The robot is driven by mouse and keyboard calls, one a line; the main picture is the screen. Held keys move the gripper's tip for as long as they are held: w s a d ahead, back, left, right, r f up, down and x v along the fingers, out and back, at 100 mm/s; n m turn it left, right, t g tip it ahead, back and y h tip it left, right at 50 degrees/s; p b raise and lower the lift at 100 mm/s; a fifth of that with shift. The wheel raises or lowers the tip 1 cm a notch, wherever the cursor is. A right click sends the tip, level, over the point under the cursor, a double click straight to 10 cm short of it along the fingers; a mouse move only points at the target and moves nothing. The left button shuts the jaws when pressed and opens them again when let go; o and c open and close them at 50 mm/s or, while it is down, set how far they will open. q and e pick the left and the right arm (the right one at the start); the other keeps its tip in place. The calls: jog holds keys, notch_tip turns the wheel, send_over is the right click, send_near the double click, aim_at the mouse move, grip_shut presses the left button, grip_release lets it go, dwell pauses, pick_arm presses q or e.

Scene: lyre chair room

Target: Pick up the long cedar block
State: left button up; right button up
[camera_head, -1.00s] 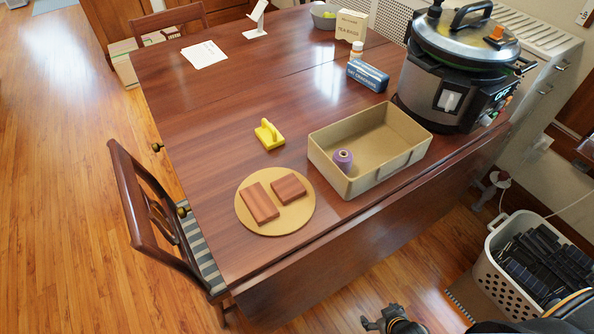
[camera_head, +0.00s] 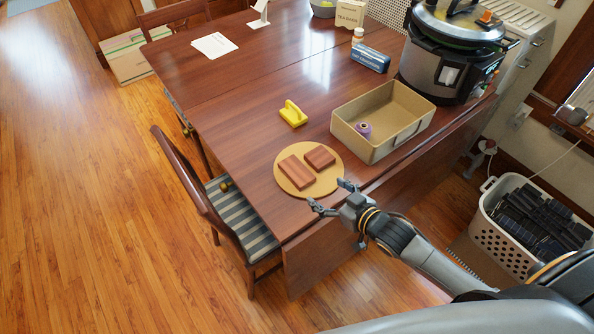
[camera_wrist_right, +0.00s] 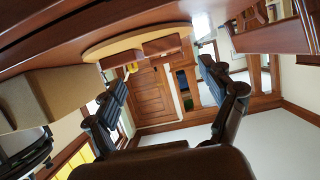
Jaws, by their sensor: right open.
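The long cedar block (camera_head: 296,172) lies flat on a round tan board (camera_head: 282,186) near the table's front corner. A shorter cedar block (camera_head: 320,157) lies beside it, to the right, on the same board. My right gripper (camera_head: 328,192) is open and empty, by the front edge of the board in the head view. In the right wrist view, the spread fingers (camera_wrist_right: 160,77) are below the board (camera_wrist_right: 130,38) in the picture, and two reddish blocks show at its edge; I cannot tell there which is the long one. My left gripper is not in view.
A tan bin (camera_head: 375,152) holding a purple spool (camera_head: 363,129) stands right of the board. A yellow handled object (camera_head: 293,114) is behind it. A pressure cooker (camera_head: 450,60) stands at the back right. A chair (camera_head: 235,215) is left of the table (camera_head: 245,150).

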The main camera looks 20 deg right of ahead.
aim_at(309, 183)
jog(key=x, duration=0.7)
jog(key=shift+w+a+f+p, duration=0.2)
jog(key=shift+a+f+p, duration=0.1)
jog(key=shift+a+f, duration=0.1)
jog(key=shift+r, duration=0.1)
jog(key=c, duration=1.3)
